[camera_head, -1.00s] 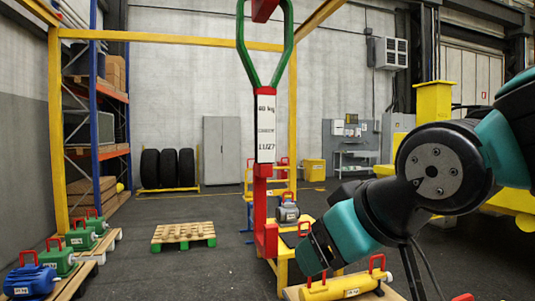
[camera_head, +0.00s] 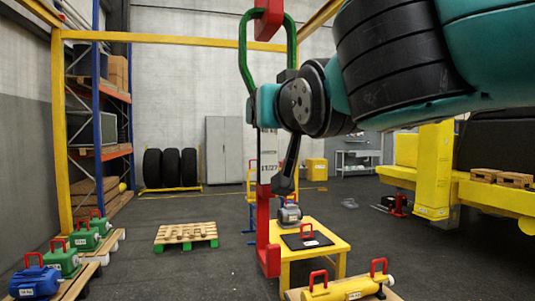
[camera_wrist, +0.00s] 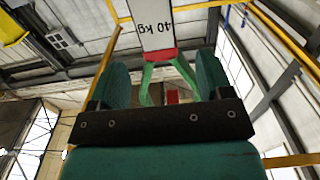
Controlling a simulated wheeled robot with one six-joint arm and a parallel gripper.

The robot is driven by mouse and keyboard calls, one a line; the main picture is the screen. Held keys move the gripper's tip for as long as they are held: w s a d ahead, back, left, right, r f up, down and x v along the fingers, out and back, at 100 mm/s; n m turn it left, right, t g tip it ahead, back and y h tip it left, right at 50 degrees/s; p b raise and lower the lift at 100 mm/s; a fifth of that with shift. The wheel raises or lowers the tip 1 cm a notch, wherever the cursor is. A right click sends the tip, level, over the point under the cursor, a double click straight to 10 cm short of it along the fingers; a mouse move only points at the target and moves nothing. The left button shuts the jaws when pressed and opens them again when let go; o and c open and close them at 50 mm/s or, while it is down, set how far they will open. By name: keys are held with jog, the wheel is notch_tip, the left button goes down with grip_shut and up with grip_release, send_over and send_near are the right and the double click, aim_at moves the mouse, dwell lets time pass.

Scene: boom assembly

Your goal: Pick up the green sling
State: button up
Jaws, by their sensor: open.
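The green sling (camera_head: 243,58) is a loop hanging from a red hook (camera_head: 268,22) at the top of the head view. It carries a white plate (camera_head: 268,160) with red ends. My gripper is at the lower part of the loop, where my wrist hides the sling's narrow end and the plate's upper part. In the wrist view my open gripper (camera_wrist: 160,68) has one teal finger on each side of the sling (camera_wrist: 146,85). I cannot tell whether either finger touches it. The plate's red end (camera_wrist: 158,55) shows just beyond.
Below the plate hangs a red hook (camera_head: 268,255). A yellow table (camera_head: 330,262) with a dark plate (camera_head: 307,240) stands beneath, with a yellow cylinder (camera_head: 345,288) in front. A wooden pallet (camera_head: 186,234) lies left. Open floor surrounds it.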

jog(key=p+x, duration=0.4)
jog(key=x, duration=0.2)
jog(key=shift+w+f, duration=0.3)
jog(key=shift+f, duration=0.05)
grip_shut()
jog(key=shift+r, duration=0.15)
